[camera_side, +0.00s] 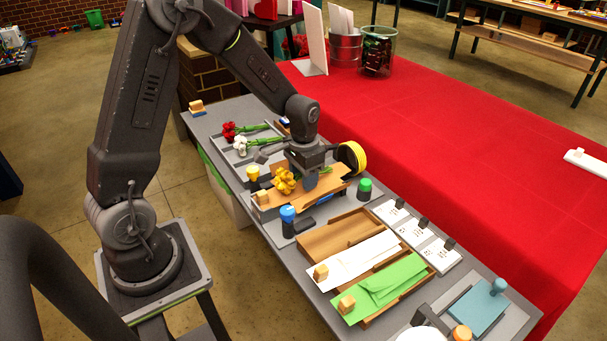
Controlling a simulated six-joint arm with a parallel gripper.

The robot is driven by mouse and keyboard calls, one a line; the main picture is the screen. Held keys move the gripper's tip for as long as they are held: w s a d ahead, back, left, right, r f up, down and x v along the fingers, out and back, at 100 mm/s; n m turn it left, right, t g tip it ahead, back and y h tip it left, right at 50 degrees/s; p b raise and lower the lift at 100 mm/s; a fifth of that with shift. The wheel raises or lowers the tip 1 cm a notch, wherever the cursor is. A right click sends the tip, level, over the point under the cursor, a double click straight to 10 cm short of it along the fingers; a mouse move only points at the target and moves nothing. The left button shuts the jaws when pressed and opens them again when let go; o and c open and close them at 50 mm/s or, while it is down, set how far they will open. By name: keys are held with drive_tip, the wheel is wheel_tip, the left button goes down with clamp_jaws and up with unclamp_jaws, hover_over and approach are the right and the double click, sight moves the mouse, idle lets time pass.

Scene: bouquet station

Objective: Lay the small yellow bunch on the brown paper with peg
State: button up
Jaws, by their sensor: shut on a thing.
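The small yellow bunch (284,181) shows as yellow flower heads just left of my gripper (310,180). My gripper points down over the brown paper (325,187) and is shut on the bunch; its stems are mostly hidden by the fingers. The brown paper lies on a work spot between several coloured knobs. A small wooden peg (262,197) sits at its left front end. The bunch is over the paper, very low; I cannot tell whether it touches it.
Blue (288,213), yellow (253,172) and green (364,185) knobs stand around the paper. A yellow roll (352,157) stands close behind my gripper. Red flowers (230,130) and white flowers (241,145) lie in a tray.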

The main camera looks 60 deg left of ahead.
idle(0.3)
drive_tip(key=o, duration=1.1)
drive_tip(key=shift+o, duration=0.3)
drive_tip(key=o, duration=0.3)
drive_tip(key=shift+r, duration=3.45)
